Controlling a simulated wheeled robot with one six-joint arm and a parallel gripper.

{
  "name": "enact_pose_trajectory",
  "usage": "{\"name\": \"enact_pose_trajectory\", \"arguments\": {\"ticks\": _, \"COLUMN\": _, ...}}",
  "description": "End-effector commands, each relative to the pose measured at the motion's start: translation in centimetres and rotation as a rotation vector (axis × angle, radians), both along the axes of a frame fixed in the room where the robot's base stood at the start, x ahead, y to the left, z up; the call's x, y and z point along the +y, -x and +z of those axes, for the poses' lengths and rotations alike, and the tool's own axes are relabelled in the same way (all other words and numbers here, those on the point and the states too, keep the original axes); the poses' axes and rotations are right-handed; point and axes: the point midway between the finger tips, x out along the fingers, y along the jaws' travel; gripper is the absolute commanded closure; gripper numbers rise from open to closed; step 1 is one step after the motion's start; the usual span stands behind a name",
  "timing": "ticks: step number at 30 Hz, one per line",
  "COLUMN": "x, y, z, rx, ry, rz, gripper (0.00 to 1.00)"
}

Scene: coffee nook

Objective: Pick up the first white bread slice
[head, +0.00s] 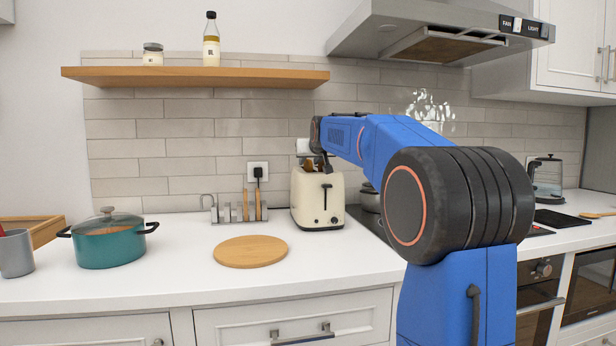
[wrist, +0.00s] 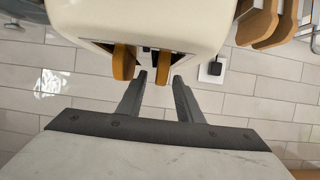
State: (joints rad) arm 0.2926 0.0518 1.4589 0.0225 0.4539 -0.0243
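The cream toaster (head: 318,205) stands upright on the counter against the tiled wall, and its slotted top shows in the wrist view (wrist: 150,20). Two golden-brown bread slices stick out of its slots: one slice (wrist: 123,62) on the left and another slice (wrist: 165,68) on the right in the wrist view. My gripper (wrist: 160,78) is open and empty, its two fingers pointing at the toaster top. The right slice is roughly in line with the gap between the fingertips. I cannot tell whether they touch. In the head view my arm partly hides the gripper above the toaster.
A round wooden board (head: 250,252) lies bare in front. A teal pot (head: 108,242) is further left, a metal pot (head: 369,198) just right. A shelf (head: 195,77) hangs above left.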

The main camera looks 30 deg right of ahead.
Motion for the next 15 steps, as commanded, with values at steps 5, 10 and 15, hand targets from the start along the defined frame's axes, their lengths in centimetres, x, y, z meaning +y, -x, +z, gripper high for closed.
{"name": "enact_pose_trajectory", "arguments": {"ticks": 5, "x": -0.33, "y": -1.19, "z": -0.44, "rx": -0.001, "ry": 0.000, "rz": 0.000, "gripper": 0.67}}
{"name": "enact_pose_trajectory", "arguments": {"ticks": 10, "x": -0.33, "y": -1.18, "z": -0.43, "rx": -0.001, "ry": 0.000, "rz": 0.000, "gripper": 0.67}}
{"name": "enact_pose_trajectory", "arguments": {"ticks": 15, "x": -0.33, "y": -1.17, "z": -0.45, "rx": -0.001, "ry": 0.000, "rz": 0.000, "gripper": 1.00}}
